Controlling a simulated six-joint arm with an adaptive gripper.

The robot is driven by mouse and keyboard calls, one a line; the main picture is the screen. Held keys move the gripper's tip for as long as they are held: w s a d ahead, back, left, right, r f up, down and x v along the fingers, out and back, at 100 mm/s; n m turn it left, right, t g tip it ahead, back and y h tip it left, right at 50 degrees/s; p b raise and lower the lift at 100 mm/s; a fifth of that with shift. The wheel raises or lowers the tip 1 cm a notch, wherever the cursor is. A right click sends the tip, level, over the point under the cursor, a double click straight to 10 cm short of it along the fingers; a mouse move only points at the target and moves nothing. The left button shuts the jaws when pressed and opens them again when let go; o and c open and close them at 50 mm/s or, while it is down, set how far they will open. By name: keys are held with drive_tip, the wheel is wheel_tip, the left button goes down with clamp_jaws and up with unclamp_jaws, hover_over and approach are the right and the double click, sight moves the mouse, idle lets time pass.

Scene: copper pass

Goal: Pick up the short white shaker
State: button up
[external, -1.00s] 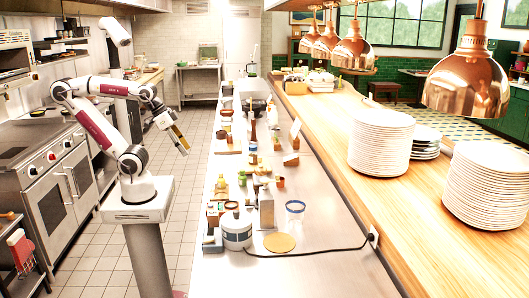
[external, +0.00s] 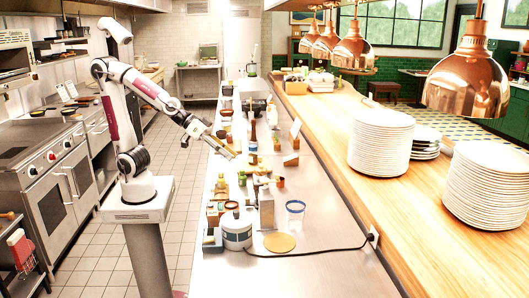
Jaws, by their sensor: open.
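I cannot single out the short white shaker among the small items on the counter. Part of the cluster below and behind the gripper is hidden by it.
A dark bottle (external: 252,133) rises close right of the gripper. A black cord (external: 320,251) crosses the counter.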

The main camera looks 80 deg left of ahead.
drive_tip(key=w+d+f+n+t+y, duration=0.25)
drive_tip(key=w+d+f, duration=0.2)
drive_tip(key=w, duration=0.25)
wheel_tip(320, 180, down, 10)
drive_tip(key=s+a+n+y, duration=0.1)
drive_tip(key=a+n+y, duration=0.1)
drive_tip(key=y, duration=0.6)
drive_tip(key=shift+s+a+r+n, duration=0.15)
drive_tip(key=shift+s+a+n, duration=0.2)
drive_tip(key=shift+n, duration=0.4)
drive_tip(key=shift+d+g, duration=0.1)
drive_tip(key=shift+g, duration=0.15)
drive_tip(key=shift+x, duration=1.3)
